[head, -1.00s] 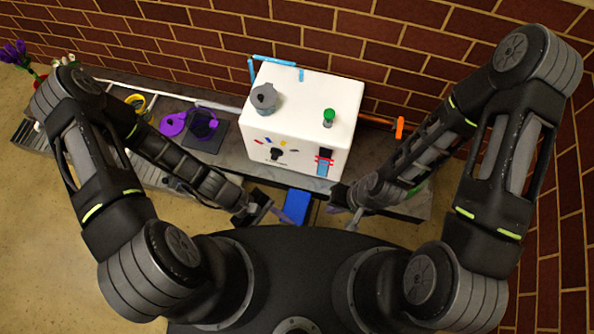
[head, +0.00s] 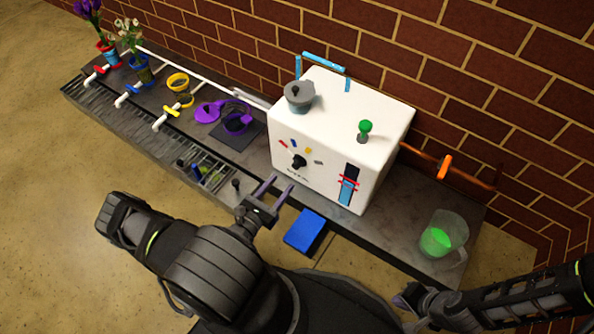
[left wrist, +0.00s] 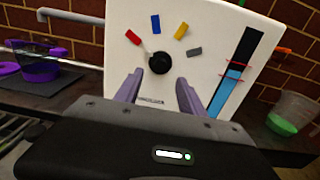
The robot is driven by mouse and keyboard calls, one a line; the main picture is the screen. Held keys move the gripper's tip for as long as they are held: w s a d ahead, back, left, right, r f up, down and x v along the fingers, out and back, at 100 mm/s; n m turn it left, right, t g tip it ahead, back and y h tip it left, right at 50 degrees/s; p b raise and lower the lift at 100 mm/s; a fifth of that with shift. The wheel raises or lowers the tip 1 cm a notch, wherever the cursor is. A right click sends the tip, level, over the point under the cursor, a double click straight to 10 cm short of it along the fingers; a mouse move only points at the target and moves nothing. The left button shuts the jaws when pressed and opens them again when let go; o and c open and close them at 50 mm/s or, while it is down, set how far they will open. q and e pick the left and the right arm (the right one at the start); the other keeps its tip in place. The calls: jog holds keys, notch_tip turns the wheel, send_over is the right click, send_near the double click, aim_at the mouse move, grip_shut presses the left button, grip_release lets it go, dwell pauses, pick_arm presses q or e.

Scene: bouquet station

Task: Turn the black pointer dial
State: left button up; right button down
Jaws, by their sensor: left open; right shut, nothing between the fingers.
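The black pointer dial (head: 299,162) is on the front face of the white box (head: 340,105), below an arc of red, blue, yellow and grey marks. In the left wrist view the dial (left wrist: 160,62) appears just beyond and between my fingertips, with its pointer seeming to lean up-left towards the red mark (left wrist: 133,37). My left gripper (head: 276,188) is open and empty, in front of the box, its fingers aimed at the dial and apparently short of it. My right gripper (head: 403,299) is shut and empty, low at the right, away from the box.
A blue block (head: 305,231) is in front of the box. A grey pot (head: 299,97) and a green knob (head: 365,128) are on its top. A clear jug with green liquid (head: 440,238) stands right. A purple-rimmed container (head: 237,121) and flower pots are left.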

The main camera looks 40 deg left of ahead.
aim_at(294, 168)
pick_arm(q)
jog(key=w+b, duration=0.2)
jog(key=w, duration=0.5)
jog(key=shift+f, duration=0.1)
jog(key=shift+w, duration=0.45)
jog(key=shift+c, duration=0.4)
grip_shut()
